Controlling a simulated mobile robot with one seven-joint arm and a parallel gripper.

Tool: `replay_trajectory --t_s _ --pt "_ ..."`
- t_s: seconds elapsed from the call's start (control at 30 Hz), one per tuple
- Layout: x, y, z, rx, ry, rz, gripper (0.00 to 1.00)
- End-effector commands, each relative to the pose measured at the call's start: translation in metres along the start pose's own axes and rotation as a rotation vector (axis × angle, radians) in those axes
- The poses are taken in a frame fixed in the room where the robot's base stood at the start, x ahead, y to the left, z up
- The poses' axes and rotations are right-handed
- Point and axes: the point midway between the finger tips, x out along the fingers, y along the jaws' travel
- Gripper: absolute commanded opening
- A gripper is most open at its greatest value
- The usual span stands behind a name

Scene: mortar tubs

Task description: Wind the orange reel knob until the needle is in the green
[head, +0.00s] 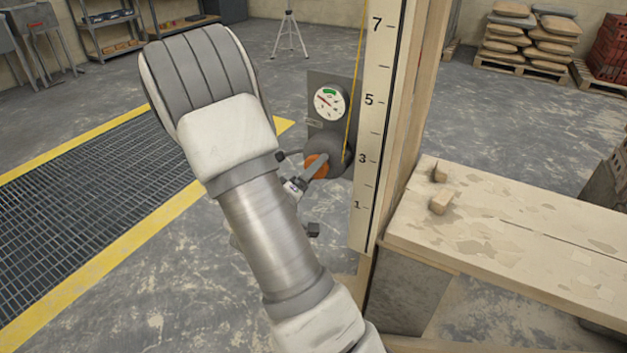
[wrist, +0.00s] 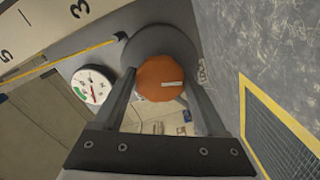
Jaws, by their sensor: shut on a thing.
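The orange reel knob (wrist: 158,72) sits on a dark grey round reel (wrist: 137,42), with a pale mark on its face. My gripper (wrist: 161,82) is shut on the knob, one finger on each side. In the head view the knob (head: 321,172) is partly hidden by my gripper (head: 313,163). The white round gauge (head: 331,103) is above the reel on a grey plate. Its green band is at the top, and its red needle points to the upper left, outside the green. The gauge also shows in the wrist view (wrist: 93,88).
A yellow line (head: 354,88) runs up from the reel beside a numbered white scale board (head: 374,120). A wooden bench (head: 500,230) with small wood blocks stands at the right. A floor grating (head: 90,185) with yellow edges lies at the left.

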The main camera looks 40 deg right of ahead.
Motion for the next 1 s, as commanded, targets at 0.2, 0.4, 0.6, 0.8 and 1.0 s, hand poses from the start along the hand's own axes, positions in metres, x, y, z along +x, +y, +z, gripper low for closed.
replay_trajectory --t_s 0.2,0.4,0.6,0.8,1.0 --pt "-0.0005 -0.0012 0.0004 0.033 0.0 -0.003 0.18" --pt "-0.0006 -0.0007 0.0 0.037 -0.001 -0.003 0.18" --pt "-0.0005 -0.0006 0.0 0.036 -0.001 -0.003 0.76" --pt "-0.0004 -0.0004 -0.0001 0.035 0.0 -0.002 1.0" --pt "-0.0015 -0.0002 -0.0003 0.035 0.0 -0.002 1.0"
